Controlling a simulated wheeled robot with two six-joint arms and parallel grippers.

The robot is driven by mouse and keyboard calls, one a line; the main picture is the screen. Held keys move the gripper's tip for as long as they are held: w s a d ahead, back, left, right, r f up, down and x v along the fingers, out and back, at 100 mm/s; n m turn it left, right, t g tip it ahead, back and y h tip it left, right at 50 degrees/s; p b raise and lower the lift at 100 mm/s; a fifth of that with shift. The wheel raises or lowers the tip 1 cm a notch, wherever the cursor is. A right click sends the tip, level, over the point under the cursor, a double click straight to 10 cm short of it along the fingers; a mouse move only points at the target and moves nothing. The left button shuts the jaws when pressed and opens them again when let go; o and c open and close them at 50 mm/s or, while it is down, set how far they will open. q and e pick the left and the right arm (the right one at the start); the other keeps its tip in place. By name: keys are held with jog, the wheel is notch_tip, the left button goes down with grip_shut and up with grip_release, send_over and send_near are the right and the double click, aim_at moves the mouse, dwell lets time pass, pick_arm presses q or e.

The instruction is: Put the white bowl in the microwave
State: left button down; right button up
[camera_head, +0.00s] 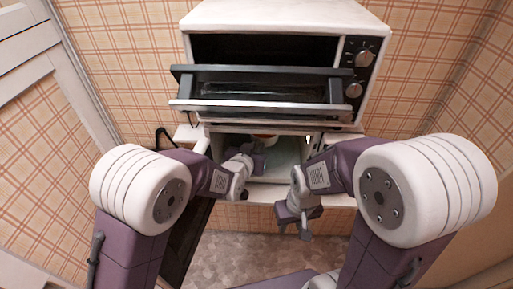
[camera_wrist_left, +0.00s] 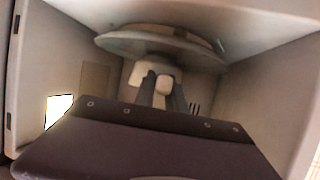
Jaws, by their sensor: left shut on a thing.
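The microwave (camera_head: 340,186) is the low white appliance under the oven, with its cavity open towards me. My left gripper (camera_head: 262,147) reaches inside the cavity; its fingers also show in the left wrist view (camera_wrist_left: 163,92), shut on a small whitish part. I take this to be the white bowl (camera_head: 266,137), which is mostly hidden by the gripper and the oven above. A pale disc (camera_wrist_left: 160,42) shows at the top of the left wrist view; I cannot tell surely what it is. My right gripper (camera_head: 294,230) hangs outside, in front of the microwave, its fingers apart and empty.
A toaster oven (camera_head: 280,16) stands above, its door (camera_head: 265,107) tilted out over the cavity. The microwave's dark door (camera_head: 188,238) is swung out at the left. In the left wrist view, cavity walls (camera_wrist_left: 255,100) stand close around the gripper. The floor (camera_head: 240,250) in front is clear.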

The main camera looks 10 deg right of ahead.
pick_arm(q)
jog(key=shift+w+f, duration=0.1)
jog(key=c, duration=1.3)
grip_release()
jog(key=shift+s+a, duration=0.2)
jog(key=shift+s, duration=0.2)
jog(key=b+v, duration=0.2)
jog(key=v, duration=0.6)
jog(key=shift+r, duration=0.25)
